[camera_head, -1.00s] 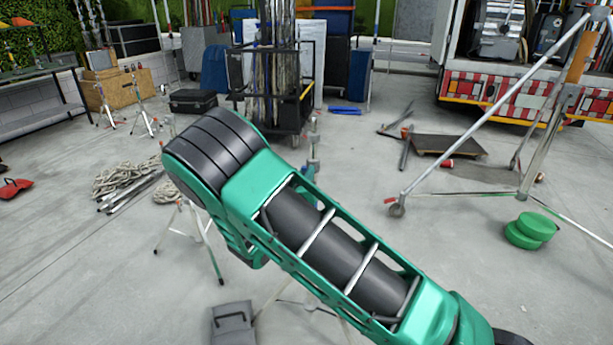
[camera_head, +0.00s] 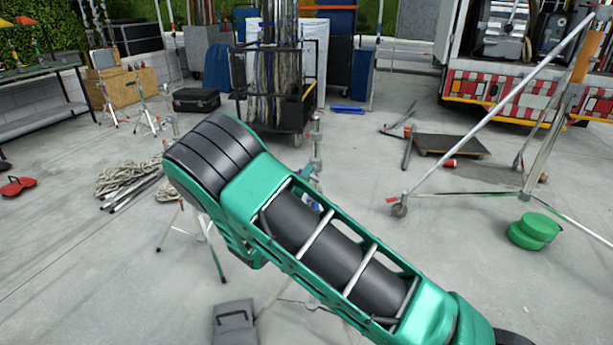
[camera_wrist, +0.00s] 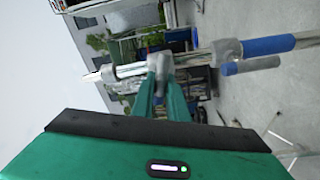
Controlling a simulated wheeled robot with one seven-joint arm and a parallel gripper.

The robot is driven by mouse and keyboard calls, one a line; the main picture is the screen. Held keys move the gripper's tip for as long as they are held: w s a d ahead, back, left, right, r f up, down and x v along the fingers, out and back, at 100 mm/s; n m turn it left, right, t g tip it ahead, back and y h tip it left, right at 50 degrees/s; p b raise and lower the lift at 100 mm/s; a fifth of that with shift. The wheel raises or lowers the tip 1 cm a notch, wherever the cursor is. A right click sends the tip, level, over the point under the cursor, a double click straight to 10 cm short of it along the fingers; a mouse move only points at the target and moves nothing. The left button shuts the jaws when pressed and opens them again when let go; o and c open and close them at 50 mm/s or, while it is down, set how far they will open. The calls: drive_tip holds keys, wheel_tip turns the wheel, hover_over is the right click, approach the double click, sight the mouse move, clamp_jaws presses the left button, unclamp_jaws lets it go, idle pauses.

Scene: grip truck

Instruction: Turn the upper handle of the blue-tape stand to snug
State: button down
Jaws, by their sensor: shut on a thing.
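The blue-tape stand (camera_wrist: 265,46) lies across the upper part of the wrist view, its metal pole running from left to right with blue tape on its right part. In the head view part of the stand (camera_head: 316,142) shows behind my arm, with most of it hidden. My gripper (camera_wrist: 160,82) has its green fingers close together at a grey handle (camera_wrist: 157,62) on the pole, left of the blue tape. The fingers are shut on this handle and hide part of it. A lower metal collar (camera_wrist: 228,51) sits beside the tape. The head view does not show my fingers.
A tripod with an orange part (camera_head: 575,70) stands at the right, near green discs (camera_head: 533,231). Ropes (camera_head: 128,177) and a light stand (camera_head: 205,230) are at the left. A wheeled cart (camera_head: 284,85) stands behind. Open concrete floor lies between them.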

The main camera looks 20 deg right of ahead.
drive_tip(key=shift+a+f+n, duration=0.1)
drive_tip(key=shift+f+n, duration=0.05)
drive_tip(key=shift+n, duration=0.7)
drive_tip(key=shift+a+f+n, duration=0.1)
drive_tip(key=shift+n, duration=1.05)
drive_tip(key=c, duration=1.7)
unclamp_jaws()
drive_tip(key=shift+c, duration=0.2)
drive_tip(key=v, duration=1)
drive_tip(key=shift+s, duration=0.25)
drive_tip(key=shift+a, duration=0.15)
